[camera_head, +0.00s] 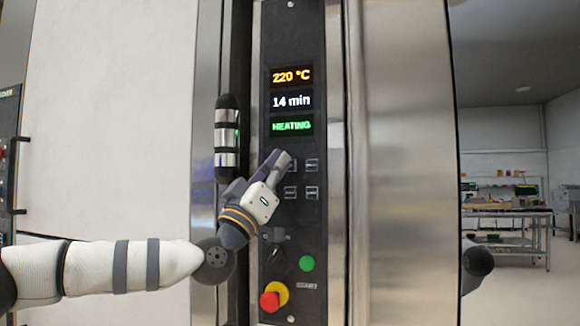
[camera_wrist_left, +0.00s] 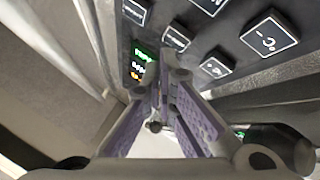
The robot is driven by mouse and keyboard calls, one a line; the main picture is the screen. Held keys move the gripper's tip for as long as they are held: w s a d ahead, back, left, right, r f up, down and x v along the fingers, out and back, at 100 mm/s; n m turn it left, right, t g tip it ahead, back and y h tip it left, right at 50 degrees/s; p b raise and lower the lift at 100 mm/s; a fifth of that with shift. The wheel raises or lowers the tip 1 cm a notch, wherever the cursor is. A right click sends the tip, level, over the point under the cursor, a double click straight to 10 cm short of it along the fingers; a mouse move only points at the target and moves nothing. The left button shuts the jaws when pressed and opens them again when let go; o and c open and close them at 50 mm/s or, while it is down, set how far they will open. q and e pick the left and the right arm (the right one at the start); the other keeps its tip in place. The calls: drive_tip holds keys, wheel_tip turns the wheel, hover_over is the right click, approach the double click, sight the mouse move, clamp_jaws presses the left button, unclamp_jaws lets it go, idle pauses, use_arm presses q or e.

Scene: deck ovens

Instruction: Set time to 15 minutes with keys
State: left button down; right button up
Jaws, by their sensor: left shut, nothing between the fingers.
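The control panel's display stack reads 220 °C in orange, 14 min on the time display (camera_head: 292,101) in white, and HEATING (camera_head: 292,126) in green. Below it are two rows of small square keys, including the upper right key (camera_head: 312,165) and the lower right key (camera_head: 312,192). My left gripper (camera_head: 281,158) is shut and empty, its tips at the upper left key and partly covering it. Whether the tips touch the key cannot be told. In the left wrist view several keys (camera_wrist_left: 270,37) show beyond the fingers. My right gripper is not in view.
Below the keys are a black rotary switch (camera_head: 276,254), a green button (camera_head: 306,263) and a red emergency stop (camera_head: 269,301) on yellow. A dark and chrome vertical handle (camera_head: 227,138) stands left of the panel. A work table (camera_head: 506,212) is far right.

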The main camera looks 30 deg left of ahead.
use_arm(q)
drive_tip(key=shift+w+f+h, duration=0.1)
drive_tip(key=shift+w+h, duration=0.2)
drive_tip(key=shift+w, duration=0.05)
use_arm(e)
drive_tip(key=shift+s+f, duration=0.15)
use_arm(q)
drive_tip(key=shift+w+a, duration=0.1)
drive_tip(key=shift+w, duration=0.25)
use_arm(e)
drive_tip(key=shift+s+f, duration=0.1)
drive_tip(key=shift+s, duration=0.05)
use_arm(q)
drive_tip(key=shift+s, duration=0.1)
idle(0.3)
drive_tip(key=shift+s+p, duration=0.4)
drive_tip(key=shift+s, duration=0.35)
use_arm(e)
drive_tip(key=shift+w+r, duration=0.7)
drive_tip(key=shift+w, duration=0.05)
